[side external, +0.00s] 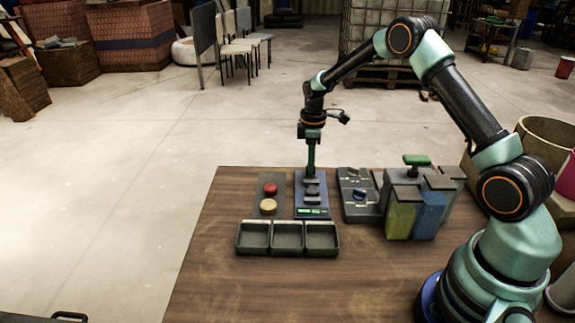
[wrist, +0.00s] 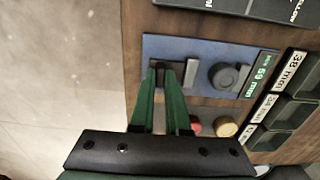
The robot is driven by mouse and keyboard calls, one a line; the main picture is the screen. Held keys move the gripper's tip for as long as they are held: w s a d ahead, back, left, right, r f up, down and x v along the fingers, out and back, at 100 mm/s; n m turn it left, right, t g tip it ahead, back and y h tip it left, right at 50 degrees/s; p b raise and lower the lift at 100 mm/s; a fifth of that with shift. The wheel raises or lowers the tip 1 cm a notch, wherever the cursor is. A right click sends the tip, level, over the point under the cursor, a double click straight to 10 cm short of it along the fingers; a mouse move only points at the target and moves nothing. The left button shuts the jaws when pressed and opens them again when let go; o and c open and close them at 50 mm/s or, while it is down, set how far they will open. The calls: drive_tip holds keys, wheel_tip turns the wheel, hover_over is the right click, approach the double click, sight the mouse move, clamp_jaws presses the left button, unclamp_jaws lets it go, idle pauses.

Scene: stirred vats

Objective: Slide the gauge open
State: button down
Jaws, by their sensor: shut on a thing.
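The gauge (side external: 326,208) is a blue plate on the table with dark grey blocks on top and a lit green display at its near end. In the wrist view the gauge (wrist: 208,52) shows a round dark knob (wrist: 228,75) and a display (wrist: 258,73) that seems to read 59 mm. My gripper (side external: 310,173) points down at the far end of the gauge. In the wrist view its green fingers (wrist: 170,72) are shut on a grey jaw piece of the gauge, mostly hidden between them.
A red puck (side external: 270,188) and a tan puck (side external: 267,206) lie on a grey pad left of the gauge. A dark three-bin tray (side external: 288,253) with mm labels stands in front. A grey panel (side external: 360,211) and coloured vats (side external: 403,219) stand to the right.

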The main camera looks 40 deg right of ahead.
drive_tip(key=c, duration=0.9)
unclamp_jaws()
drive_tip(key=shift+r, duration=0.1)
wheel_tip(320, 180, up, 12)
drive_tip(key=shift+r, duration=0.1)
drive_tip(key=s+a+r+m+t, duration=0.2)
drive_tip(key=s+a+r+m, duration=0.1)
drive_tip(key=s+a+r, duration=0.3)
drive_tip(key=s+a+r+m+t, duration=0.2)
drive_tip(key=s+a+r+m, duration=0.15)
drive_tip(key=s+r, duration=0.35)
drive_tip(key=s+a+f+m+t, duration=0.1)
drive_tip(key=s+a+f+m, duration=0.1)
drive_tip(key=s, duration=0.6)
drive_tip(key=shift+a+f+t, duration=0.2)
drive_tip(key=shift+f+t, duration=0.1)
drive_tip(key=shift+f, duration=0.2)
